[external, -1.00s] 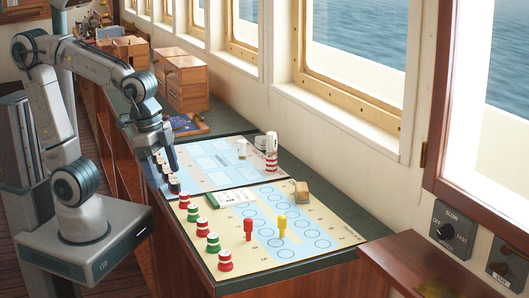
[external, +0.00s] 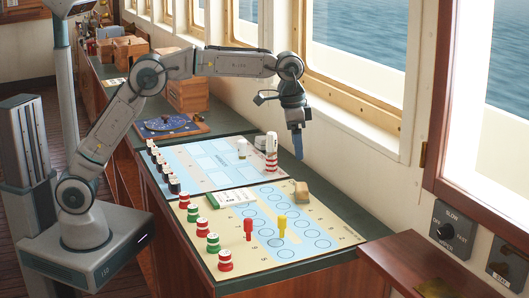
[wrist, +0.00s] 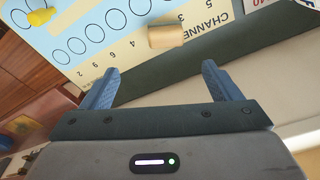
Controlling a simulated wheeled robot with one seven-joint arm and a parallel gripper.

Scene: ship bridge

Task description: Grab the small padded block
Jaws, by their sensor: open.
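The small padded block (external: 302,191) is tan and lies at the far right edge of the cream chart on the counter. In the wrist view the block (wrist: 166,36) lies beyond the fingertips, roughly centred between them, next to the printed word CHANNEL. My gripper (external: 298,157) points down above the counter, behind and above the block, apart from it. In the wrist view my gripper (wrist: 157,68) has its two blue fingers spread wide with nothing between them.
The cream chart (external: 325,238) holds yellow and red pegs and a row of red and green buoys on its left. A red-and-white striped cylinder (external: 271,152) stands near my gripper. The window wall rises close behind.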

